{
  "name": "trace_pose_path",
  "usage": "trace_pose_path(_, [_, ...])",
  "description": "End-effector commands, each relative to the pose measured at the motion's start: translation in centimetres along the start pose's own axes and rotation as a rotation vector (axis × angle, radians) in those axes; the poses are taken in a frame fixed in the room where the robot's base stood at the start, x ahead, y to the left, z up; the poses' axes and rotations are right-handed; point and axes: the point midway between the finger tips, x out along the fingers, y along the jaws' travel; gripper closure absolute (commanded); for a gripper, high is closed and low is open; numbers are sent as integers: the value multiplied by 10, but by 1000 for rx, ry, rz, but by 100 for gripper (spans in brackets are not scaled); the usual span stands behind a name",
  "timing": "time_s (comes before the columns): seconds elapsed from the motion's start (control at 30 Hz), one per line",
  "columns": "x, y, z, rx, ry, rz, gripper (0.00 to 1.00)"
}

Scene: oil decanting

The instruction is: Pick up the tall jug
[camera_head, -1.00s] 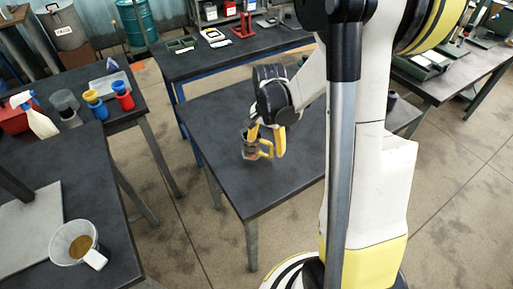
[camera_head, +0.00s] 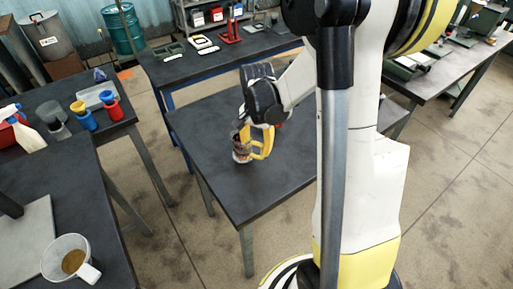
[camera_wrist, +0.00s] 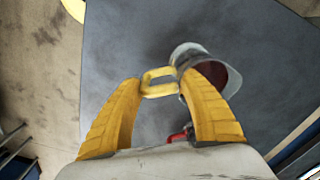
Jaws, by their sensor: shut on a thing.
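A grey metal jug with a dark reddish inside and a yellow handle shows at the middle table in the head view (camera_head: 240,152). In the wrist view the jug (camera_wrist: 225,72) is at the upper right, its mouth toward the camera. My gripper (camera_wrist: 160,82) has its two yellow fingers either side of the handle loop, shut on the handle. In the head view my gripper (camera_head: 258,148) is just right of the jug. Whether the jug's base touches the table, I cannot tell.
A clear measuring jug with brown contents (camera_head: 73,262) stands on the left bench (camera_head: 95,200). Red, blue and yellow containers (camera_head: 95,112) and a spray bottle (camera_head: 25,138) stand behind it. The middle table (camera_head: 255,195) is bare around the jug.

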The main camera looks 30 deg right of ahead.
Motion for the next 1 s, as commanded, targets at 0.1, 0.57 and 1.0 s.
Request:
trace_pose_path(0.1, [-11,0,0,0,0,0,94])
trace_pose_path(0.57, [-39,28,-13,2,0,0,94])
trace_pose_path(1.0, [-66,70,-33,3,0,0,94])
